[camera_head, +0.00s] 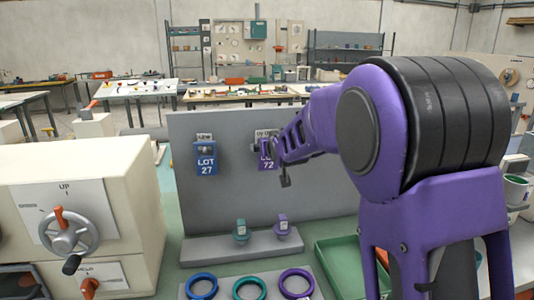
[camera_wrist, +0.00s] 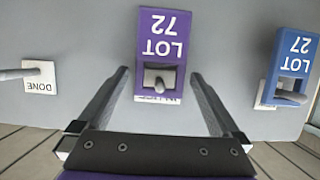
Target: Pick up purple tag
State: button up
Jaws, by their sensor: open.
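The purple tag (camera_head: 264,160), marked LOT 72, hangs on the upright grey panel (camera_head: 225,130), partly hidden by my arm. In the wrist view the purple tag (camera_wrist: 163,35) appears upside down, with a metal peg (camera_wrist: 160,80) at its slot. My gripper (camera_wrist: 160,75) is open, one finger to each side of the tag's slotted end. Both fingers look clear of the tag; depth to it is hard to judge. In the head view my gripper (camera_head: 284,166) is just right of the tag.
A blue LOT 27 tag (camera_head: 206,160) hangs to the left. An empty peg with a DONE label (camera_wrist: 40,87) shows in the wrist view. Below stand a teal stamp-like piece (camera_head: 241,230), a purple one (camera_head: 282,226), several rings and a green tray (camera_head: 345,265).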

jog(key=shift+s, duration=0.15)
jog(key=c, duration=1.3)
jog(key=shift+r, duration=0.2)
